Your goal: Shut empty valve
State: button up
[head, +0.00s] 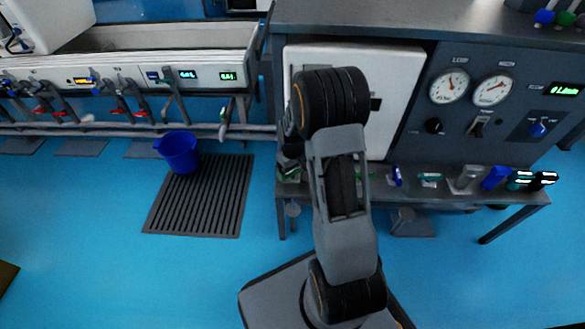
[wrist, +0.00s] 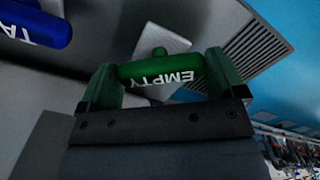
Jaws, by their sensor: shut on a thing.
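The empty valve's green handle (wrist: 165,71), lettered EMPTY, lies crosswise in the wrist view. The lettering appears upside down. My gripper (wrist: 163,75) has one green finger at each end of the handle and is shut on it. A short green knob stands out from the handle's far side. In the head view my arm covers part of the bench front, and I cannot clearly make out the gripper or the held handle there.
A blue handle (wrist: 32,22) lettered TA, partly cut off, is close by at upper left. Several coloured handles line the bench's lower edge (head: 455,187). A blue bucket (head: 178,151) stands on a floor grate (head: 205,208). Open blue floor (head: 110,270) lies at left.

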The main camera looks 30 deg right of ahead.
jog(key=m+p, duration=0.2)
jog(key=m, duration=0.1)
jog(key=shift+r, duration=0.15)
jog(key=shift+m+p, duration=0.75)
jog(key=shift+m, duration=1.35)
jog(key=o, duration=0.6)
jog(key=shift+o, duration=0.2)
notch_tip(320, 180, up, 14)
jog(key=p, duration=0.5)
jog(key=shift+f, duration=0.2)
